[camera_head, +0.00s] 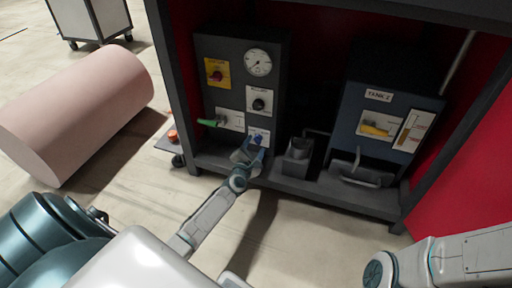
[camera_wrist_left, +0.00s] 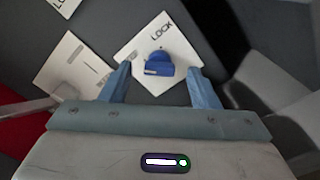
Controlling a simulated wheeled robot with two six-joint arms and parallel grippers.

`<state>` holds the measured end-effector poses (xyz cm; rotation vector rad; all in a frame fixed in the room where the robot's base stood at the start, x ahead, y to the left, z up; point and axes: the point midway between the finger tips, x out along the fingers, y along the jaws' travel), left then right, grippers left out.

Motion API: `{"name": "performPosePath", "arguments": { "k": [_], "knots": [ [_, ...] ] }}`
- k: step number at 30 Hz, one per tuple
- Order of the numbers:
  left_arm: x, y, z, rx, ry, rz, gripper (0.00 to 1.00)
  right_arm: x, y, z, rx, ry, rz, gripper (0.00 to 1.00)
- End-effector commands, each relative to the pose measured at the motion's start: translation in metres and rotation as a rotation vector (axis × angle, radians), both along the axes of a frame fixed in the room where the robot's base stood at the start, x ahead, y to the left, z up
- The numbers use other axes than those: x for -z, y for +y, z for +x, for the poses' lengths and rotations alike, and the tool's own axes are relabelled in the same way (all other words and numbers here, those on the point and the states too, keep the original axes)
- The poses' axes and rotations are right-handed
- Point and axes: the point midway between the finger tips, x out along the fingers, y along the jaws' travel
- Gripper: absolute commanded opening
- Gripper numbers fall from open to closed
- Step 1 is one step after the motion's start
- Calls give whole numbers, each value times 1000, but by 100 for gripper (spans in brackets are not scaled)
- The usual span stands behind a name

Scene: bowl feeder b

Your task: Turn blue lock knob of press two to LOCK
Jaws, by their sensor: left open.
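The blue lock knob (camera_wrist_left: 159,65) sits on a white plate (camera_wrist_left: 135,50) marked LOCK in the left wrist view. In the head view the knob (camera_head: 257,138) shows low on the dark control panel (camera_head: 222,139), just beyond my left gripper. My left gripper (camera_wrist_left: 162,88) is open, with one blue finger on each side of the knob in the picture. The knob looks clear of both fingers; I cannot tell the depth gap. In the head view my left gripper (camera_head: 247,153) is in front of the panel's lower right. My right gripper is not clearly visible.
The panel also carries a gauge (camera_head: 258,62), a red knob on a yellow plate (camera_head: 217,72), a black knob (camera_head: 259,104) and a green lever (camera_head: 209,123). A grey cup-like holder (camera_head: 297,156) and a blue tank unit (camera_head: 376,120) stand to the right. Dark frame posts flank the bay.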

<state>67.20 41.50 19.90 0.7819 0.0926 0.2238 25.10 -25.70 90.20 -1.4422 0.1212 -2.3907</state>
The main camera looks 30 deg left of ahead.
Motion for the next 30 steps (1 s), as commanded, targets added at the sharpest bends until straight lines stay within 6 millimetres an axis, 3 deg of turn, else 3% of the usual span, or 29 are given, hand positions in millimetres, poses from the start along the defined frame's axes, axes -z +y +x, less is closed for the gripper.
{"name": "performPosePath", "arguments": {
  "k": [5,14,21,30],
  "knots": [
    [1,4,15,0,0,-1,55,5,0,2,-2,10,-2,36],
    [0,4,17,1,1,0,55,5,0,2,-2,12,-3,36],
    [0,4,17,1,1,0,10,5,0,2,-2,11,-2,36],
    [0,4,17,0,8,29,11,3,0,2,-1,9,-2,36]
  ]
}}
